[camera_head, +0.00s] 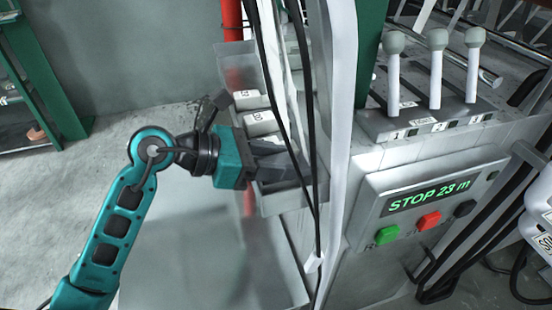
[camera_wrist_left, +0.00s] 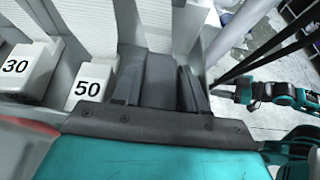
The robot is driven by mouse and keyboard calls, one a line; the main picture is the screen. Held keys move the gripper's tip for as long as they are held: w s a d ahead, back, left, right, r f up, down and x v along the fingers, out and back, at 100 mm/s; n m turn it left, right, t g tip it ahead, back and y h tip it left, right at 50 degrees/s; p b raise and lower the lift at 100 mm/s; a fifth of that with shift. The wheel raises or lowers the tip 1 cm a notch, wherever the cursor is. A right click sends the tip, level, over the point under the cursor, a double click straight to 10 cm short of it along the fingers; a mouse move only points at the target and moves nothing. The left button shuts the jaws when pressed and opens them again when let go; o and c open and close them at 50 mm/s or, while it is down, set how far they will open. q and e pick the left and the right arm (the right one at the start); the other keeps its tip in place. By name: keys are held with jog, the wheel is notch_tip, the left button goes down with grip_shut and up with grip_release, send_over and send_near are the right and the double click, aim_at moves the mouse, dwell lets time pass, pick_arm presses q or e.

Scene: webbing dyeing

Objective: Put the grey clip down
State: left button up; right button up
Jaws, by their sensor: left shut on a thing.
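My left gripper (camera_head: 270,160) reaches in from the left over the tray beside the machine. In the left wrist view its dark fingers (camera_wrist_left: 157,92) are shut on a dark grey block, which I take to be the grey clip (camera_wrist_left: 156,78). The clip sits between the fingers, beside the white block marked 50 (camera_wrist_left: 88,88). In the head view I cannot clearly tell the clip from the dark fingers. Whether the clip touches the tray is unclear. A teal arm with a dark gripper (camera_wrist_left: 222,91), seemingly my right, shows small at the right of the wrist view.
The white block marked 30 (camera_wrist_left: 20,68) lies beyond the 50 block. The tray (camera_head: 285,203) has raised walls. A control panel (camera_head: 428,202) reads STOP 23 m.

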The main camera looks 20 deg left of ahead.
pick_arm(q)
jog(key=shift+f, duration=0.35)
jog(key=o, duration=1.1)
jog(key=shift+r, duration=0.1)
jog(key=shift+c, duration=0.2)
jog(key=shift+r+p, duration=0.4)
jog(key=shift+r, duration=0.15)
jog(key=shift+s+a+r, duration=0.1)
jog(key=shift+a+r, duration=0.1)
jog(key=shift+a, duration=0.1)
jog(key=v, duration=1.1)
jog(key=shift+b, duration=0.45)
jog(key=shift+s+a, duration=0.1)
jog(key=shift+s, duration=0.05)
